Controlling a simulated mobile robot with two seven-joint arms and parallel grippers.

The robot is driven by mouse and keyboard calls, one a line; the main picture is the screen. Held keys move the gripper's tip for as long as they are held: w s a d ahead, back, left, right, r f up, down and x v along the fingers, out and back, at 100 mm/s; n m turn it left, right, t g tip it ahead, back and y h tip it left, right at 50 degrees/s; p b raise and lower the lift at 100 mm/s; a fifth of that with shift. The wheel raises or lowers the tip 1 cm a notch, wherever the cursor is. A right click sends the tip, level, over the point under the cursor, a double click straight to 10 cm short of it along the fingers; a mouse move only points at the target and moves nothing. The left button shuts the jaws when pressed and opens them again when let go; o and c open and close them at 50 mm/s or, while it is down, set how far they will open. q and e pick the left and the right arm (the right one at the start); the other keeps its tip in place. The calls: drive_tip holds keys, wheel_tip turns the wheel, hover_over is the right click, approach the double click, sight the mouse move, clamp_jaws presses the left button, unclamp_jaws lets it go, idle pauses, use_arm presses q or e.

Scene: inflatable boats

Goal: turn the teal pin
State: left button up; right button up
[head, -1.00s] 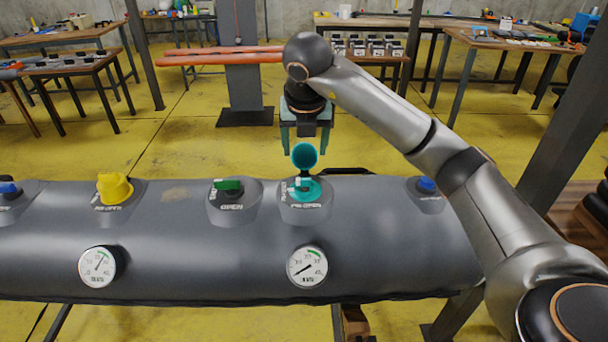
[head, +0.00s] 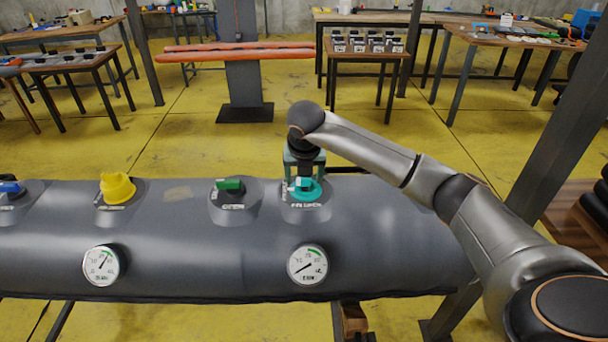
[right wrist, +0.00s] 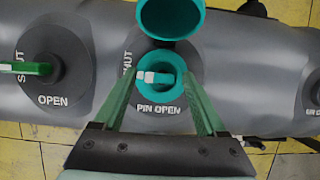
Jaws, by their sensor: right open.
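The teal pin (head: 304,184) sits in a teal ring on the grey boat tube, with the words PIN OPEN below it. In the right wrist view the pin (right wrist: 160,78) has a white-marked end pointing left. My right gripper (right wrist: 160,70) is open, its green fingers on either side of the teal valve. I cannot tell whether they touch it. In the head view my right gripper (head: 304,163) is low over the far side of the valve. A round teal cap (right wrist: 171,14) stands open beyond the pin; the gripper seems to hide it in the head view. My left gripper is not in view.
A green valve handle (head: 229,185) is left of the pin, and a yellow cap (head: 117,188) is farther left. Two round gauges, left (head: 101,265) and right (head: 307,265), are on the tube's near side. Tables and a pillar stand behind, with open yellow floor between.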

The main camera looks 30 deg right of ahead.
clamp_jaws()
idle(0.5)
drive_tip(key=n+b, duration=0.1)
drive_tip(key=n+y+b, duration=0.1)
drive_tip(key=n, duration=0.1)
drive_tip(key=shift+d+f+n+t, duration=0.1)
drive_tip(key=shift+d+n+t, duration=0.05)
drive_tip(key=shift+n+t, duration=0.15)
drive_tip(key=n+y+b, duration=0.1)
drive_tip(key=n, duration=0.2)
drive_tip(key=shift+s+d+n+y+b, duration=0.1)
drive_tip(key=shift+s+n+y+b, duration=0.05)
drive_tip(key=shift+n+y+b, duration=0.2)
drive_tip(key=n+y, duration=0.1)
drive_tip(key=n, duration=0.1)
drive_tip(key=n+y, duration=0.1)
drive_tip(key=n, duration=0.1)
drive_tip(key=shift+d+r+n, duration=0.1)
drive_tip(key=shift+r+n, duration=0.1)
drive_tip(key=shift+n, duration=0.05)
drive_tip(key=n+g+y, duration=0.1)
drive_tip(key=n, duration=0.2)
drive_tip(key=n+g, duration=0.1)
drive_tip(key=n, duration=0.2)
drive_tip(key=shift+d+y+p, duration=0.15)
drive_tip(key=shift+y+p, duration=0.2)
drive_tip(key=shift+p, duration=0.05)
